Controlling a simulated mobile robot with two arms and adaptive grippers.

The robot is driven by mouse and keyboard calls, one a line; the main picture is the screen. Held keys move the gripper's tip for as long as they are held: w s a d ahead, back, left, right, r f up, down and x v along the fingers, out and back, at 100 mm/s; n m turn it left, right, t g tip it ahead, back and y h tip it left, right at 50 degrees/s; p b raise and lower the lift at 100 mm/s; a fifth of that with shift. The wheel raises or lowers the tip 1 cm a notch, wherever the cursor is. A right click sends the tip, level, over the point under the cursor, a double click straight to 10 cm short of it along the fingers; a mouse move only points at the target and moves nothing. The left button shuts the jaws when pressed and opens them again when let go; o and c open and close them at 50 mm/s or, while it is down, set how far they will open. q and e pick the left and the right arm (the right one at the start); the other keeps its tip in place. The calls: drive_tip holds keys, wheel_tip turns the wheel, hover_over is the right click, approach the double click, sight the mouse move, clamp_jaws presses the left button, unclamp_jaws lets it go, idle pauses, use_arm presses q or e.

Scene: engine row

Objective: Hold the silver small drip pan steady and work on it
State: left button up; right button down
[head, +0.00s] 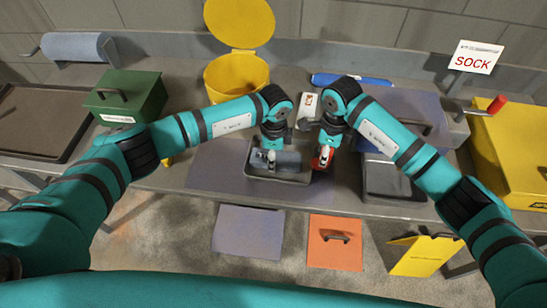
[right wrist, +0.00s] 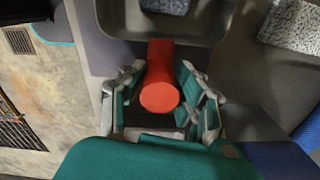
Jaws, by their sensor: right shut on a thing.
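The silver small drip pan (head: 275,178) sits on the bench's front part in the head view. A grey-blue cloth (head: 290,160) lies in it. The pan's near wall (right wrist: 125,25) shows at the top of the right wrist view. My right gripper (head: 324,158) is shut on a red round grip (right wrist: 160,95) at the pan's right side. My left gripper (head: 262,160) is down inside the pan, beside or on the cloth. Its fingertips are too small to tell whether they pinch it.
A dark tray (head: 395,185) stands right of the pan. A yellow box (head: 515,150) is at far right. An orange panel (head: 335,250) lies below the bench.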

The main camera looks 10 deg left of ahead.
use_arm(q)
drive_tip(key=shift+w, duration=0.15)
drive_tip(key=shift+r, duration=3.55)
use_arm(e)
drive_tip(key=c, duration=0.9)
unclamp_jaws()
drive_tip(key=shift+o, duration=0.2)
drive_tip(key=shift+r, duration=0.1)
wheel_tip(320, 180, up, 12)
drive_tip(key=shift+f, duration=0.1)
use_arm(q)
drive_tip(key=shift+f, duration=0.1)
use_arm(e)
drive_tip(key=shift+f, duration=0.1)
